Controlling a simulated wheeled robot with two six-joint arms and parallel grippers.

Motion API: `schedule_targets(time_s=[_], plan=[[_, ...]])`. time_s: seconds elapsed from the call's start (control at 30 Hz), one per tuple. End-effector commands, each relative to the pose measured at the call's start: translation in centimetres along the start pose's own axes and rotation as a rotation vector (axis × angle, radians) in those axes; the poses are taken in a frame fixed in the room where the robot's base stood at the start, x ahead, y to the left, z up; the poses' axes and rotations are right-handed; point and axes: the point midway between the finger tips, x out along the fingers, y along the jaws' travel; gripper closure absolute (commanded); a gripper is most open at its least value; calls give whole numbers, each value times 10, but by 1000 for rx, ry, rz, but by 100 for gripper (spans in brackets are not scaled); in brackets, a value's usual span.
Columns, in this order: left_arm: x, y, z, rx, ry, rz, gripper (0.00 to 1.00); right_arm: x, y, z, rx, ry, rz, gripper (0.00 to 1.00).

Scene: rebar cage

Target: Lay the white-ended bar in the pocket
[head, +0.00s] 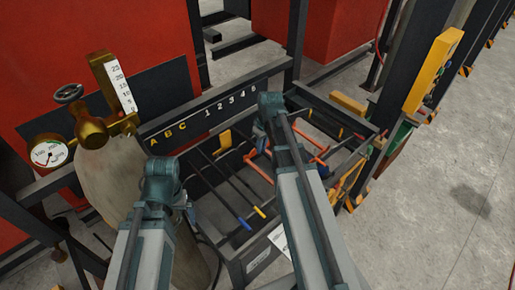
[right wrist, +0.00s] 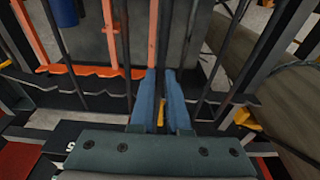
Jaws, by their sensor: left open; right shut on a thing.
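My right gripper (right wrist: 163,75) is shut in the right wrist view, its two blue fingers around a thin dark bar (right wrist: 164,38). No white end shows on this bar, so I cannot tell from its ends which bar it is. The cage (head: 345,118) has dark notched rails and orange supports (head: 309,142). I cannot make out which notch is the pocket.
Bars with a blue end (head: 245,223) and a yellow end (head: 259,212) lie across the cage. The back rail (head: 195,122) is lettered A B C and numbered. A gas cylinder (head: 112,172) with a gauge stands at left. Open floor (head: 455,195) lies at right.

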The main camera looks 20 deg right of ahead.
Motion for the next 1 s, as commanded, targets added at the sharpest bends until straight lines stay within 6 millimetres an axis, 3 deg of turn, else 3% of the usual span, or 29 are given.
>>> schedule_targets(time_s=[0.37, 1.0], plan=[[13, 1, -1, 3, 0, -1, 0, 13, 0, 2, 1, 0, 0, 100], [55, 5, -3, 12, 0, -2, 0, 55, 0, 8, 1, 0, 0, 100]])
